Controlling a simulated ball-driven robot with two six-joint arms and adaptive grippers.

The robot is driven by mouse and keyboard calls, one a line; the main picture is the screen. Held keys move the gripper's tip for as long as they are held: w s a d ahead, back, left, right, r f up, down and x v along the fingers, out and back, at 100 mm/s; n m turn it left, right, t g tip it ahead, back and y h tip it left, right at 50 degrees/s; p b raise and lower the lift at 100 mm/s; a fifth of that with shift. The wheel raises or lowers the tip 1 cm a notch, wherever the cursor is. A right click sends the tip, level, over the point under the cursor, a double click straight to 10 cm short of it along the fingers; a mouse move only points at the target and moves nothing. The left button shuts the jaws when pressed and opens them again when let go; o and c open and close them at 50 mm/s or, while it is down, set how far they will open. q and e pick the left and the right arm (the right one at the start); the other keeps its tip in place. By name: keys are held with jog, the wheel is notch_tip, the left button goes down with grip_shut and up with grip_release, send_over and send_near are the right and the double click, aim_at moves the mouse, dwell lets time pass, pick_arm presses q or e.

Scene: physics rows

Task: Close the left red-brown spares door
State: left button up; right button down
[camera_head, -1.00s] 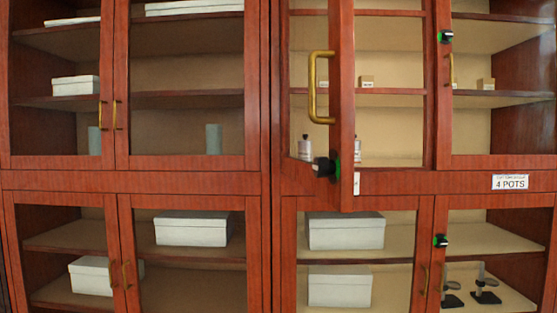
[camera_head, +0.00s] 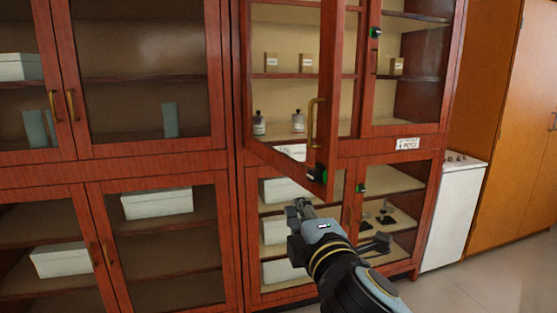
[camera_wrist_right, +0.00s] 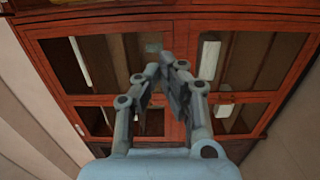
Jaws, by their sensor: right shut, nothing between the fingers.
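The red-brown glass door (camera_head: 330,70) of the upper right-hand cabinet stands open, swung out toward me. Its brass handle (camera_head: 316,120) is on the face turned to me, and a black and green fitting (camera_head: 317,173) sits near its lower corner. My right gripper (camera_head: 300,206) is below the door's lower edge, in front of the lower cabinet, apart from the handle. In the right wrist view its fingers (camera_wrist_right: 166,66) are together and empty, with cabinet fronts beyond. My left gripper is not in view.
The neighbouring upper door (camera_head: 408,70) and the lower doors look shut. Small bottles (camera_head: 259,123) and boxes (camera_head: 306,63) stand on shelves behind the open door. A white cabinet (camera_head: 453,210) and an orange-brown cupboard (camera_head: 510,120) stand at the right, with clear floor (camera_head: 480,280) before them.

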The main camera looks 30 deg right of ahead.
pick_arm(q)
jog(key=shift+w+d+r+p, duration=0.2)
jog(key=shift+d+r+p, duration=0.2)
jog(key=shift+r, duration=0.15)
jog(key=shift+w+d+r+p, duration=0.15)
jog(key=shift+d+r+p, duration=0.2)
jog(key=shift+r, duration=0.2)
pick_arm(e)
jog(key=w+d, duration=0.7)
jog(key=w, duration=0.2)
jog(key=shift+w+d, duration=0.25)
jog(key=shift+w, duration=0.15)
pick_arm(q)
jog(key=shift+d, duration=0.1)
pick_arm(e)
jog(key=shift+d, duration=0.1)
